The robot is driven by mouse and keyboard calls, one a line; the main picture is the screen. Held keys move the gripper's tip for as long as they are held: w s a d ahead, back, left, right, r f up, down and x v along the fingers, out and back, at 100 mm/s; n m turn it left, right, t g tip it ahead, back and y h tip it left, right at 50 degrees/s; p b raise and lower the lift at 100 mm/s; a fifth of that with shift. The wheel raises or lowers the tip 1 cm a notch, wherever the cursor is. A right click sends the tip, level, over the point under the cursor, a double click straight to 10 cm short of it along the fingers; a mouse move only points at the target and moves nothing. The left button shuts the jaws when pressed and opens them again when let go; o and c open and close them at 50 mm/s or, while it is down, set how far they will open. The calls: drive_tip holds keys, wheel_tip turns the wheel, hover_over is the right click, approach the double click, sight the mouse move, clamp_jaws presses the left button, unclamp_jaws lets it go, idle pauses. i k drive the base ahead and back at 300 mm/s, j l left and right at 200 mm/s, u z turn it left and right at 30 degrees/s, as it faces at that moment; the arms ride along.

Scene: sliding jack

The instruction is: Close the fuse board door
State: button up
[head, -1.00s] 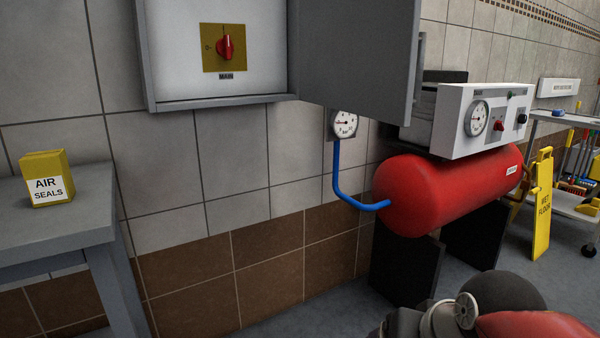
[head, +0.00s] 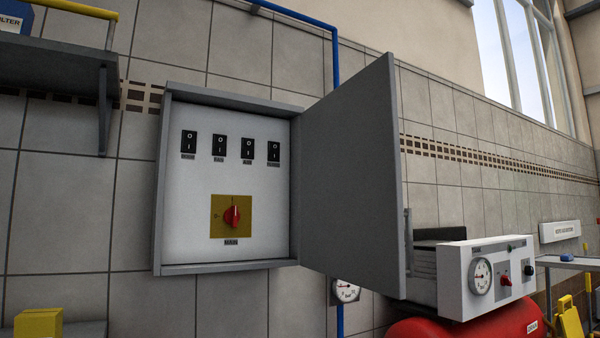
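The fuse board (head: 228,267) is a grey box on the tiled wall, left of the middle of the head view. Its door (head: 350,175) is hinged on the right side and stands wide open, swung out from the wall. A grey handle (head: 408,240) shows at the door's outer edge. Inside are several black switches (head: 219,147) in a row and a red rotary main switch (head: 232,217) on a yellow plate. My gripper is not in view.
A white control box with a gauge (head: 481,275) and a red tank (head: 465,328) stand right of and below the door. A grey shelf (head: 60,68) hangs at upper left. A yellow box (head: 38,324) sits at lower left. A blue pipe (head: 300,17) runs above the board.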

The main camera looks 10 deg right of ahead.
sight(352, 214)
drive_tip(key=i+l+u, duration=0.15)
drive_tip(key=l+u, duration=1)
drive_tip(key=l, duration=1.4)
drive_tip(key=k, duration=0.05)
